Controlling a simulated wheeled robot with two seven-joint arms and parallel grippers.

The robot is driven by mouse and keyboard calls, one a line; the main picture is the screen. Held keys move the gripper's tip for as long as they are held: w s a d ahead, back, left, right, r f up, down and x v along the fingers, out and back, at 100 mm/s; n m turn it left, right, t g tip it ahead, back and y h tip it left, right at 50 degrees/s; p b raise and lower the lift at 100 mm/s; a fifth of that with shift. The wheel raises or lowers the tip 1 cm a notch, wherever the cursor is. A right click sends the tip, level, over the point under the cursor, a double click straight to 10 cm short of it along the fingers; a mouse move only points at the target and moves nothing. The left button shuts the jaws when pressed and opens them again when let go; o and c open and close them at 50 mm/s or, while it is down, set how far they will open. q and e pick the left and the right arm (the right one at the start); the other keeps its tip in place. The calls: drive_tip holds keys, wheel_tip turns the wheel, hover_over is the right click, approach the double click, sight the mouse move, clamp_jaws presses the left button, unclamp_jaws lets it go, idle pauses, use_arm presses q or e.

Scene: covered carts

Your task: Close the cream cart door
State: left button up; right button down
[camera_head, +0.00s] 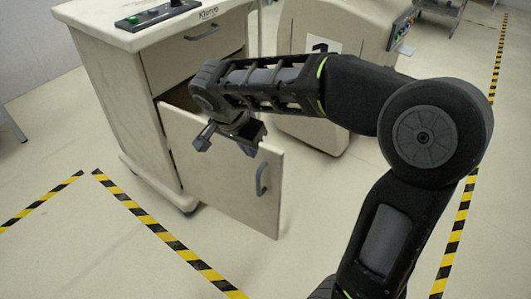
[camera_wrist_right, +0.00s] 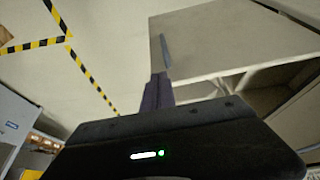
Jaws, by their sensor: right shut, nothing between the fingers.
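The cream cart (camera_head: 130,85) stands at the left in the head view. Its lower door (camera_head: 225,178) is swung open, hinged near the cart body, with a grey handle (camera_head: 262,178) near its free edge. My right gripper (camera_head: 204,139) is shut and empty, and overlaps the upper part of the door in the picture. In the right wrist view the shut fingers (camera_wrist_right: 157,92) point toward the door (camera_wrist_right: 225,40), whose handle (camera_wrist_right: 165,52) shows just beyond them. I cannot tell whether they touch the door. My left gripper is out of view.
A closed drawer (camera_head: 190,55) with a handle sits above the door opening. A second cream cart (camera_head: 335,30) stands behind my right arm. Yellow-black floor tape (camera_head: 160,232) runs in front of the cart. The floor at lower left is clear.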

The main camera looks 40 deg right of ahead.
sight(266, 155)
drive_tip(key=shift+f, duration=0.15)
drive_tip(key=shift+w+d+f+b, duration=0.3)
drive_tip(key=shift+w+d+f, duration=0.2)
drive_tip(key=shift+d+f, duration=0.85)
drive_tip(key=shift+w+d+f+b, duration=0.3)
drive_tip(key=shift+w+d+f, duration=0.25)
drive_tip(key=shift+d+f, duration=0.8)
drive_tip(key=shift+w+d+f+b, duration=0.3)
drive_tip(key=shift+w+d+f, duration=0.35)
drive_tip(key=shift+f, duration=1.2)
drive_tip(key=shift+s+d, duration=0.15)
drive_tip(key=shift+d, duration=0.05)
